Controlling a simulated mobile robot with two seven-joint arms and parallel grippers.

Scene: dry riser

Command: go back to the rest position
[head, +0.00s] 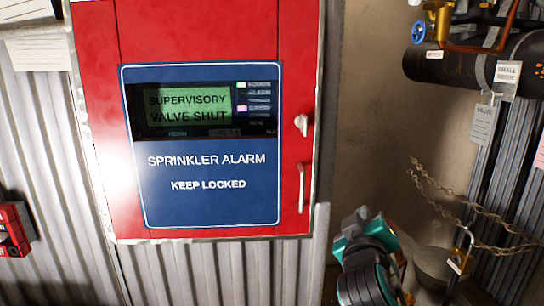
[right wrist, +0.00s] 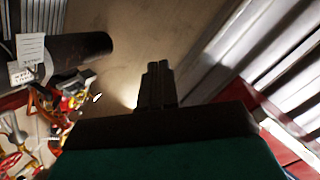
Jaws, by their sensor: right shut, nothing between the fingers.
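My right gripper (right wrist: 157,75) is shut and empty in the right wrist view. Its two dark fingers lie together and point toward a tan wall, touching nothing that I can see. In the head view my teal and black right arm shows at the lower right, below and right of the red alarm cabinet (head: 100,140); its fingertips are not clear there. My left gripper is not in view.
The cabinet door is closed, with a silver handle (head: 301,188); its screen (head: 187,107) reads "SUPERVISORY VALVE SHUT". A dark pipe (head: 455,70), tags and a hanging chain (head: 450,195) are at the right. Bare wall lies between cabinet and pipe.

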